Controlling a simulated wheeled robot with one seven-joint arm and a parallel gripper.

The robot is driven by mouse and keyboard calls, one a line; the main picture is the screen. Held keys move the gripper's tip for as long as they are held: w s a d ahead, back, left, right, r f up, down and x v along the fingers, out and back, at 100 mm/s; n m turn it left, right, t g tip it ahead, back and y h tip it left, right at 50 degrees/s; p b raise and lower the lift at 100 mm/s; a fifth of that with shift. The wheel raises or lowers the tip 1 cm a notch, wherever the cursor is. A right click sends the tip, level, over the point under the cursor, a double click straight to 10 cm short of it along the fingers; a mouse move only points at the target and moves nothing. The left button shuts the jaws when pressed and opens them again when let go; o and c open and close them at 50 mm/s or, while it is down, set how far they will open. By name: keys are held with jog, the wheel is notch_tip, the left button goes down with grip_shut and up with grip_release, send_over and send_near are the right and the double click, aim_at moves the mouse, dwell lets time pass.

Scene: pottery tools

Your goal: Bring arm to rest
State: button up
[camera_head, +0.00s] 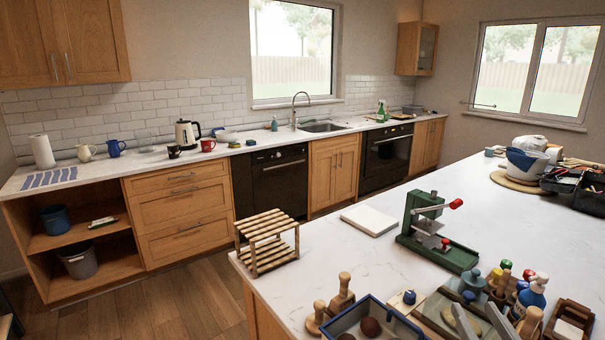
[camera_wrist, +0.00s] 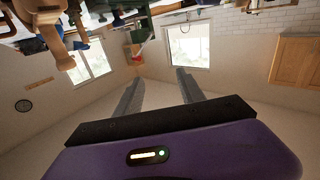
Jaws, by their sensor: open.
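My gripper (camera_wrist: 158,76) shows in the wrist view with its two grey fingers spread apart. Nothing is between them. The wrist picture is upside down, with tools and the worktop along its top edge and the windows beyond the fingers. In the head view, two grey finger-like shapes (camera_head: 482,312) rise from the bottom edge in front of the tools; they look like my fingers. The rest of my arm is hidden there. I cannot tell how far the fingers are from the tools.
The white island (camera_head: 330,245) holds a green press (camera_head: 438,235), a wooden rack (camera_head: 267,243), a blue-rimmed tray (camera_head: 345,318) and wooden-handled tools (camera_head: 342,292). Bottles (camera_head: 533,293) crowd the front right. A black tool bag (camera_head: 578,187) lies farther back. The island's middle right is clear.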

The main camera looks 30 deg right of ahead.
jog(key=s+a+f+n+y, duration=0.2)
jog(key=s+a, duration=0.3)
jog(key=a, duration=0.4)
jog(key=s+a+f+n+y, duration=0.2)
jog(key=s+a+f+y, duration=0.3)
jog(key=a, duration=0.4)
jog(key=s+a+f+n+y, duration=0.2)
jog(key=s+a+f+y, duration=0.2)
jog(key=a, duration=0.6)
jog(key=shift+s+n, duration=0.4)
jog(key=shift+s, duration=0.4)
jog(key=shift+a, duration=0.1)
